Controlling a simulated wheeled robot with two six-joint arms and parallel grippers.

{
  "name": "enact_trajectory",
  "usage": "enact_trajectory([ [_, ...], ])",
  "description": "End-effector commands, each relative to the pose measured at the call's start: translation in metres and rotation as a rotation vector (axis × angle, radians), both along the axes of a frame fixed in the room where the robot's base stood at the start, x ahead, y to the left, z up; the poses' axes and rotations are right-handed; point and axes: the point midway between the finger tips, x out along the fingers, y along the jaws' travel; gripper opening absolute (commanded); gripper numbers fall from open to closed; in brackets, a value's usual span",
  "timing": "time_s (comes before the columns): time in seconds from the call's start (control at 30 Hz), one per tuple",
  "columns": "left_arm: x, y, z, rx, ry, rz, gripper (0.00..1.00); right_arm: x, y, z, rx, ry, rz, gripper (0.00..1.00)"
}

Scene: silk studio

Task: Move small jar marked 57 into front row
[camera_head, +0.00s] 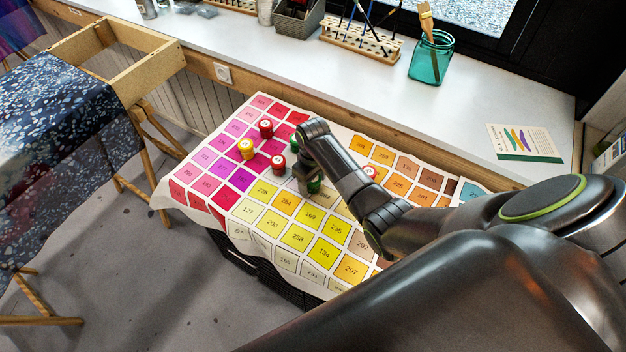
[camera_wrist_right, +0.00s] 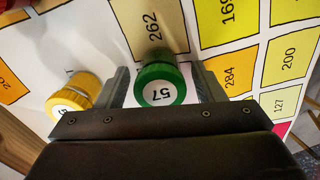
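The small jar marked 57 has a green lid with a white label and stands between the fingers of my right gripper (camera_wrist_right: 163,82) in the right wrist view, where its lid (camera_wrist_right: 160,92) shows clearly. The fingers are apart, one on each side, with narrow gaps seeming to show beside the jar. In the head view my right gripper (camera_head: 310,185) points down at the colour chart cloth (camera_head: 262,240); a bit of green lid (camera_head: 315,187) shows by its fingers. My left gripper is not in view.
A yellow-lidded jar (camera_wrist_right: 75,95) stands close outside one finger in the right wrist view. In the head view, red jars (camera_head: 266,128) (camera_head: 277,163) and a yellow jar (camera_head: 246,148) stand left of my gripper; another red-lidded jar (camera_head: 370,172) is right. The cloth's yellow front squares are clear.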

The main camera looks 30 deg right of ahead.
Motion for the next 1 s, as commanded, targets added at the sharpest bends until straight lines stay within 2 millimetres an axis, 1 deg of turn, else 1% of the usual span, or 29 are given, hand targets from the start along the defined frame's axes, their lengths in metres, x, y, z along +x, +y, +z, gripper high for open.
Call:
enact_trajectory([
  [0.2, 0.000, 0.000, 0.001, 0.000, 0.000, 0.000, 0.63, 0.000, 0.000, 0.001, 0.000, 0.000, 0.000, 0.62],
  [0.37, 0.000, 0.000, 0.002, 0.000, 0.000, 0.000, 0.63, 0.001, 0.000, 0.014, 0.000, -0.003, 0.000, 0.62],
  [0.47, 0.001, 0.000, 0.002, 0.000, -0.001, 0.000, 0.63, 0.001, 0.000, 0.029, 0.000, -0.004, -0.001, 0.62],
  [0.7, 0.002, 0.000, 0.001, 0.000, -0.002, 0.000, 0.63, 0.002, 0.000, 0.079, -0.001, -0.007, 0.001, 0.62],
  [0.8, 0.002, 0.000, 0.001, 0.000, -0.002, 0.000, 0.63, 0.001, 0.000, 0.098, -0.001, -0.004, 0.000, 0.62],
  [0.9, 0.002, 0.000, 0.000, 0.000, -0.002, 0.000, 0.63, 0.001, 0.000, 0.111, 0.000, -0.003, 0.000, 0.62],
  [1.0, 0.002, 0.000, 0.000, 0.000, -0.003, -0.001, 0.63, 0.001, 0.000, 0.119, 0.000, -0.002, 0.000, 0.62],
])
